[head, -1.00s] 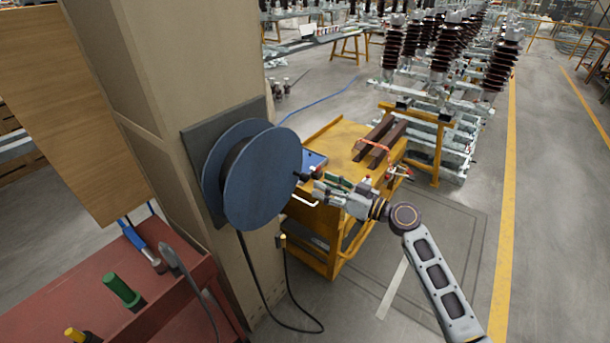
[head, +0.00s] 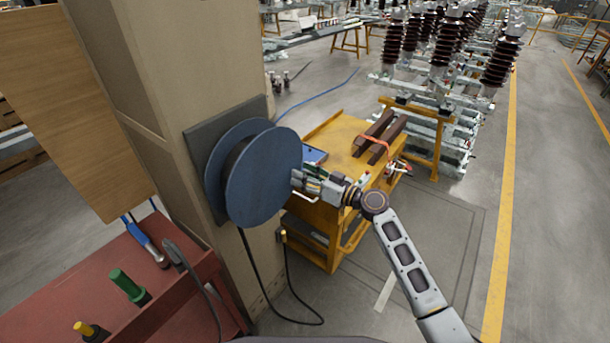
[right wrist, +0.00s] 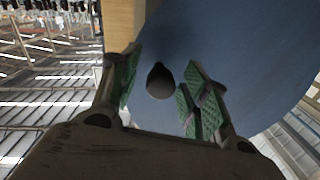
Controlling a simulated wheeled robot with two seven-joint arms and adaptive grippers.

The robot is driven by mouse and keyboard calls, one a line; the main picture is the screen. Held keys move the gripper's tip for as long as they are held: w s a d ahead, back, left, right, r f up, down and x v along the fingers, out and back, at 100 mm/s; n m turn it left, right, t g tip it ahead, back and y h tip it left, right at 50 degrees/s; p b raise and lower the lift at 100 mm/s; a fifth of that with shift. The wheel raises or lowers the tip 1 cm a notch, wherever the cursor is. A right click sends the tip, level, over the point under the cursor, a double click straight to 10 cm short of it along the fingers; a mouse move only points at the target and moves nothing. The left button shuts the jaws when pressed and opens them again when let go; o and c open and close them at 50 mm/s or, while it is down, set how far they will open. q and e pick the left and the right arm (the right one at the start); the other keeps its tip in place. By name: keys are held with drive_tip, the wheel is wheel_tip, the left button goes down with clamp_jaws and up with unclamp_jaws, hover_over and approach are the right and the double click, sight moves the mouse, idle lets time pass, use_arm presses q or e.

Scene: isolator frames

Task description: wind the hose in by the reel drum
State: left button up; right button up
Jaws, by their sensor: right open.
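The blue reel drum (head: 262,178) is mounted on a plate on the beige column. A black hose (head: 256,275) hangs from it, loops on the floor and rises beside the column. My right gripper (head: 297,179) is at the right edge of the drum's front disc. The right wrist view shows its green-padded fingers (right wrist: 157,92) open, on both sides of a dark round knob (right wrist: 160,80) on the drum's blue face (right wrist: 230,50). Whether the pads touch the knob, I cannot tell. In the head view the gripper hides the knob. My left gripper is not in view.
A yellow cart (head: 340,150) with dark bars on top stands close behind my right gripper. A red bench (head: 130,290) with tools is at the lower left. The grey floor at the right (head: 450,250) is clear.

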clamp_jaws()
drive_tip(key=shift+f, duration=0.1)
idle(0.4)
